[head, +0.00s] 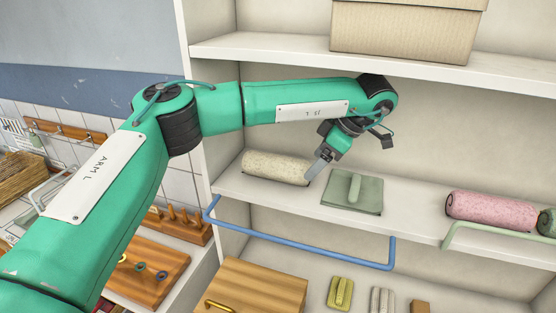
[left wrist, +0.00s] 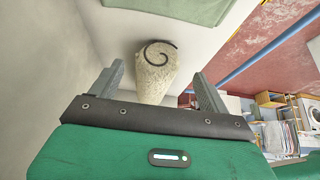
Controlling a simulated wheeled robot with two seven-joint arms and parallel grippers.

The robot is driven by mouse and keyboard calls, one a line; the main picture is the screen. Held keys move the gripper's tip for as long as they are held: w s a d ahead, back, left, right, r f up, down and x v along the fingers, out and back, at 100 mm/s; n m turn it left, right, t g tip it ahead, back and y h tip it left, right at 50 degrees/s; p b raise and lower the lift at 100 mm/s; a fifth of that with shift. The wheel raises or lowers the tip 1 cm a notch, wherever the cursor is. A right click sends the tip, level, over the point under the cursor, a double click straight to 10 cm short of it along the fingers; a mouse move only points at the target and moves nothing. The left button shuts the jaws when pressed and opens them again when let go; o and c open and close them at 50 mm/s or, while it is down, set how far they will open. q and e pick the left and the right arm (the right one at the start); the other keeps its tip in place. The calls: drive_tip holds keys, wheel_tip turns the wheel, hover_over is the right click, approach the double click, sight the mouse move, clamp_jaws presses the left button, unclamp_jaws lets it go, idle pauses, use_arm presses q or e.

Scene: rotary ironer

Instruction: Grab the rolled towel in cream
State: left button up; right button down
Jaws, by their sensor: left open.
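The cream rolled towel (head: 275,168) lies on its side on the middle shelf, near the left wall of the shelf unit. In the left wrist view its spiral end (left wrist: 157,62) faces the camera and its body shows between the two fingers. My left gripper (head: 318,170) is at the right end of the towel in the head view. Its fingers (left wrist: 157,85) are apart in the left wrist view, with one on each side of the towel in the picture. Whether they touch it cannot be told. My right gripper is not in view.
A folded green cloth (head: 352,192) lies just right of the cream towel. A pink rolled towel (head: 490,209) is further right. A blue rail (head: 300,245) runs below the shelf's front edge. A cardboard box (head: 405,30) stands on the shelf above.

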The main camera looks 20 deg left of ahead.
sight(282, 158)
use_arm(q)
drive_tip(key=a+p, duration=0.1)
drive_tip(key=a, duration=0.1)
drive_tip(key=a+p, duration=0.1)
drive_tip(key=a, duration=0.2)
drive_tip(key=a+p, duration=0.1)
drive_tip(key=a, duration=0.1)
drive_tip(key=shift+w+a, duration=0.2)
drive_tip(key=shift+w, duration=0.05)
drive_tip(key=shift+a+p, duration=0.25)
drive_tip(key=shift+p, duration=0.05)
drive_tip(key=shift+a+f, duration=0.15)
drive_tip(key=shift+f, duration=0.15)
drive_tip(key=p+x, duration=0.2)
drive_tip(key=x, duration=0.1)
drive_tip(key=shift+a+f, duration=0.15)
drive_tip(key=shift+f, duration=0.15)
drive_tip(key=shift+a+f, duration=0.2)
drive_tip(key=shift+f, duration=0.15)
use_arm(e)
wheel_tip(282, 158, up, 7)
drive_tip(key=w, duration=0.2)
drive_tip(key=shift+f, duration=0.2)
use_arm(q)
drive_tip(key=shift+c, duration=0.2)
drive_tip(key=c, duration=1)
drive_tip(key=shift+c, duration=0.2)
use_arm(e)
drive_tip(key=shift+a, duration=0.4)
